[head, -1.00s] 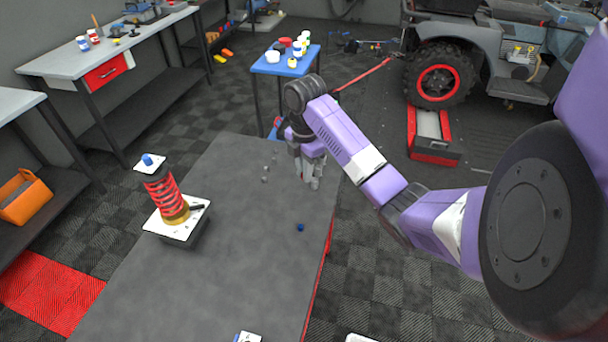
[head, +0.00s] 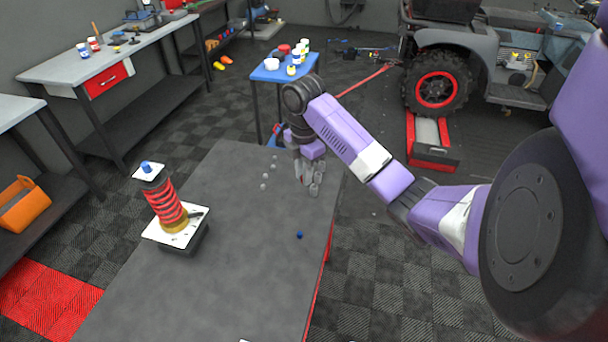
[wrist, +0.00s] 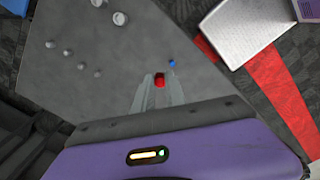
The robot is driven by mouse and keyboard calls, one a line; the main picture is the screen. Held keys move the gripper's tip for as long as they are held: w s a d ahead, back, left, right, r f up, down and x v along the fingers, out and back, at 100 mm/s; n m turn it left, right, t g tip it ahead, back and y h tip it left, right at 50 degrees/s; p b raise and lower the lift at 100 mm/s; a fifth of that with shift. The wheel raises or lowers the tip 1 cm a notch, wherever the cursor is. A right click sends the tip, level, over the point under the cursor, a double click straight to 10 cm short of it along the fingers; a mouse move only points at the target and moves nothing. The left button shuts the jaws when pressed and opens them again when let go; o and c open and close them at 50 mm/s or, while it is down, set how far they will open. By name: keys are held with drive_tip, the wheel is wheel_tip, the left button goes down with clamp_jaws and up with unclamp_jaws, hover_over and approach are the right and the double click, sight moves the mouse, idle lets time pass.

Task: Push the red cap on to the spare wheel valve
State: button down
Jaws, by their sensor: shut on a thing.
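My gripper (head: 309,190) hangs fingers-down over the right part of the dark grey table, seen from behind my purple arm in the head view. In the wrist view my gripper (wrist: 159,82) is shut on the small red cap (wrist: 160,80), which shows between the fingertips. The cap cannot be made out in the head view. I cannot identify the spare wheel valve in either view.
The dark table (head: 235,260) carries a red spring unit (head: 165,205) on a white plate, a small blue piece (head: 300,235) and several small grey pieces (head: 264,186). A blue side table (head: 270,74) with jars stands behind. A vehicle wheel (head: 436,88) is at right.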

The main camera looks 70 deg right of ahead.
drive_tip(key=shift+r, duration=1.4)
idle(0.4)
drive_tip(key=shift+r, duration=2.1)
